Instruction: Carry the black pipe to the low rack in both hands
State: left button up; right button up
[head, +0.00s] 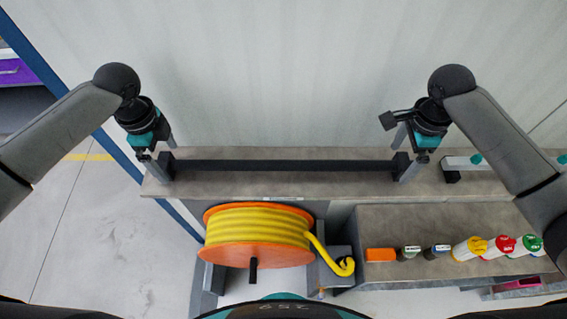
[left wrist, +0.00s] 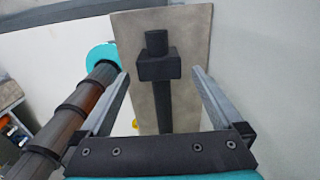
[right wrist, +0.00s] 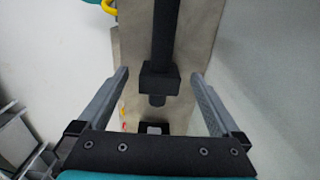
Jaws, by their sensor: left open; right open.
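The black pipe (head: 285,165) lies level along the grey-brown upper shelf, with a square black block near each end. My left gripper (head: 158,154) is open at the pipe's left end. In the left wrist view, the pipe's end block (left wrist: 160,67) shows between the spread fingers, with a gap on each side. My right gripper (head: 406,160) is open at the pipe's right end. In the right wrist view, the other end block (right wrist: 159,80) shows between its spread fingers, also with gaps. I cannot make out for certain which thing is the low rack.
An orange reel of yellow hose (head: 257,235) stands in front of the shelf (head: 300,187). A lower bench (head: 430,220) at right holds an orange block (head: 380,255) and several colour-capped bottles (head: 503,245). A pale wall is close behind. Floor is clear at left.

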pick_arm(q)
jog(key=shift+f, duration=1.6)
pick_arm(e)
jog(key=shift+f, duration=1.55)
pick_arm(q)
grip_shut()
pick_arm(e)
grip_shut()
pick_arm(q)
jog(key=shift+r, duration=0.1)
pick_arm(e)
jog(key=shift+r, duration=0.1)
